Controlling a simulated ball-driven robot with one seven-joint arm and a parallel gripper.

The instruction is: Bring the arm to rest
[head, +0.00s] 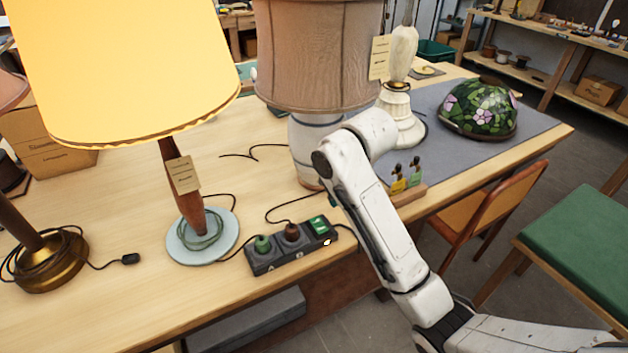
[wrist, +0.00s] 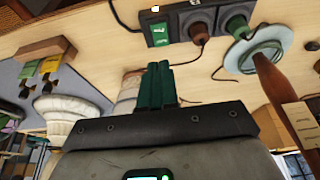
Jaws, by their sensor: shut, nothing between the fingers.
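My gripper (wrist: 159,68) shows in the wrist view with its dark green fingers together and nothing between them. It is apart from the power strip (wrist: 192,22), which lies beyond the fingertips in that view. In the head view my arm rises from the lower right and bends in front of the table, by the large beige-shaded lamp (head: 318,55); my gripper itself cannot be made out there. The power strip (head: 290,247) lies near the table's front edge, with a green plug (head: 262,243) and a brown plug (head: 292,232) in it and a green switch (head: 319,225).
A lit lamp with a yellow shade (head: 130,70) stands left of the strip. A white lamp base (head: 398,110) and a floral glass shade (head: 478,108) stand on the grey mat (head: 440,155). An orange chair (head: 490,203) and green-seated stool (head: 585,250) stand at the right.

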